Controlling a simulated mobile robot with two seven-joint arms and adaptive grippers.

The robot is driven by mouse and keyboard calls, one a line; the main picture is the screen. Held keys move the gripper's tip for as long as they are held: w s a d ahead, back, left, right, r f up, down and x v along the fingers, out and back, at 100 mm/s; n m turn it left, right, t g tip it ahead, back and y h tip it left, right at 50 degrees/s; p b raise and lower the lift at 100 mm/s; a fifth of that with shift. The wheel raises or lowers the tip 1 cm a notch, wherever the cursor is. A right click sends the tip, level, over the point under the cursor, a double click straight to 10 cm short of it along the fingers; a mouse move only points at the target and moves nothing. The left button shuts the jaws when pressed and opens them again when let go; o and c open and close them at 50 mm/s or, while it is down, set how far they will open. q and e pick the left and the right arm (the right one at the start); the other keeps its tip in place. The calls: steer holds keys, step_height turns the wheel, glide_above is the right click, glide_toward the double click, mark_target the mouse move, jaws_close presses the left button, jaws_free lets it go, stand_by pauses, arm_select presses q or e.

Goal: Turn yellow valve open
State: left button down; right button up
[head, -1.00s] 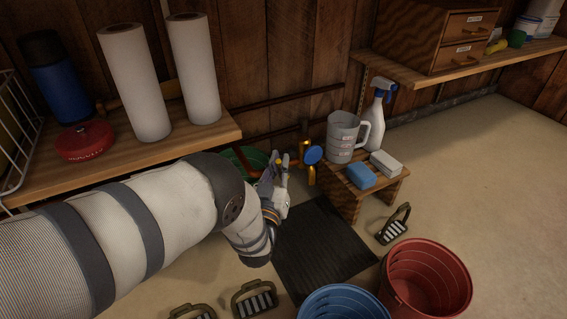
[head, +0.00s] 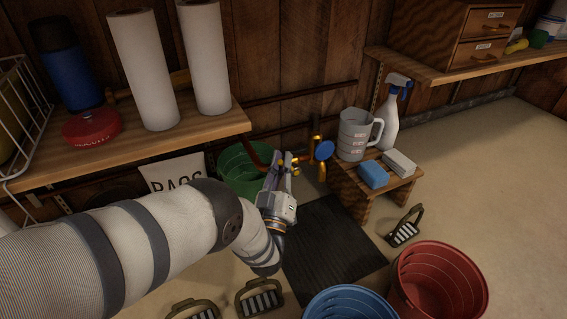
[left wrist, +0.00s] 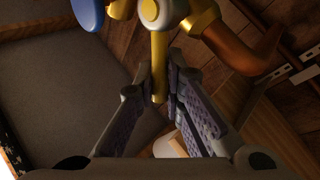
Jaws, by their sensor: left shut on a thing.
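The yellow valve (head: 295,162) is on the copper pipe at the wall, left of a round blue handle (head: 324,150). My left gripper (head: 284,160) is at the yellow valve. In the left wrist view, the valve's yellow lever (left wrist: 159,65) hangs down from a round hub, with its lower end between the two fingers of my left gripper (left wrist: 161,88), which are shut on it. The blue handle (left wrist: 88,12) also shows at the top left there. In the head view the gripper partly hides the valve. My right gripper is not in view.
A green bucket (head: 238,175) stands behind my left gripper. A small wooden stool (head: 355,196) to the right carries a grey jug, a spray bottle and sponges. A dark mat (head: 330,245) lies on the floor. Blue (head: 345,303) and red (head: 438,285) buckets stand in front.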

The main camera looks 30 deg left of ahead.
arm_select(q)
steer(key=c, duration=1.7)
jaws_free()
steer(key=shift+o, duration=0.2)
steer(key=v, duration=1.2)
